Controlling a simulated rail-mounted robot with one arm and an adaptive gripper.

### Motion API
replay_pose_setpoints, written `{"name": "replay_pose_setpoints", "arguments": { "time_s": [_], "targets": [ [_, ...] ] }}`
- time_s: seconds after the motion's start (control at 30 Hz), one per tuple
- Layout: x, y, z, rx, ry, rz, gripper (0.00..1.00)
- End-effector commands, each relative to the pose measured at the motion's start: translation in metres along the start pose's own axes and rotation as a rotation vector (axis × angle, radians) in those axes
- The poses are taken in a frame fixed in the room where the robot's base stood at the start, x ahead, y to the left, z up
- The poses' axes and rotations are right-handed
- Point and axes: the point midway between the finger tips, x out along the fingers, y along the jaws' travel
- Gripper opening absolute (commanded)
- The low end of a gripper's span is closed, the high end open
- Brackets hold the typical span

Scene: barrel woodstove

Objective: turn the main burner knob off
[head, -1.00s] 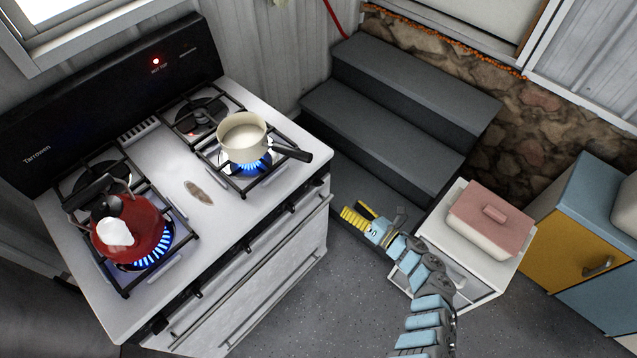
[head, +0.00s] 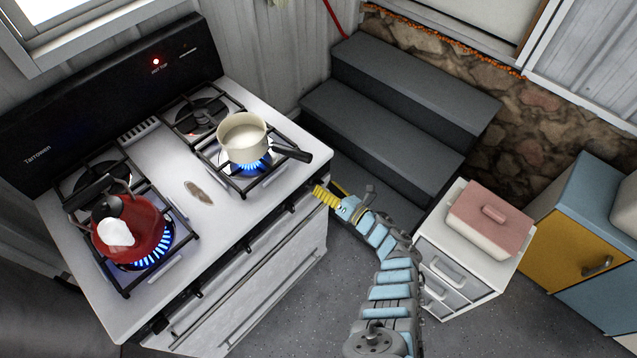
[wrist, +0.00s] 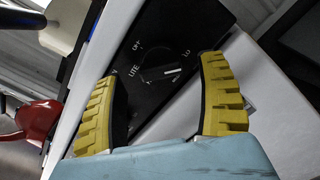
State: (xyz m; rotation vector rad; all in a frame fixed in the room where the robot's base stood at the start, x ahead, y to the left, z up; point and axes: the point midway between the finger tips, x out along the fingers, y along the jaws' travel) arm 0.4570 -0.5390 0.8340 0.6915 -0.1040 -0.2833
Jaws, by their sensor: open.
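A black control knob (wrist: 158,74) with a white pointer line sits on a black panel marked OFF, LITE and LO in the wrist view. The pointer is directed right, below LO, away from OFF. My gripper (wrist: 165,95) is open, its two yellow fingers on either side of the knob in the picture; I cannot tell if they touch it. In the head view my gripper (head: 328,192) is at the right end of the stove's front edge. The stove (head: 190,235) has blue flames under a cream saucepan (head: 243,138) and under a red kettle (head: 140,232).
The saucepan's dark handle (head: 293,153) sticks out toward the stove's front right edge, near my gripper. Grey steps (head: 400,130) stand behind my arm. A small white cabinet (head: 455,270) with a pink-lidded dish (head: 490,218) is to the right. Floor is clear before the stove.

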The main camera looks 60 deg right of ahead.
Motion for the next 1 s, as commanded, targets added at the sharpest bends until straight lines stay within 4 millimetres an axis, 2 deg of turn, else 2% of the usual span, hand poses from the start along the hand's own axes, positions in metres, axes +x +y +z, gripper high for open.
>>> {"name": "replay_pose_setpoints", "arguments": {
  "time_s": [0.3,0.77,0.87,1.0],
  "targets": [
    [0.022,-0.001,0.0,0.001,-0.002,-0.001,0.74],
    [0.027,-0.001,0.0,0.0,0.0,-0.001,0.74],
    [0.027,0.0,0.0,0.0,0.0,-0.001,0.5],
    [0.027,0.0,0.0,0.001,0.0,-0.001,0.1]
  ]
}}
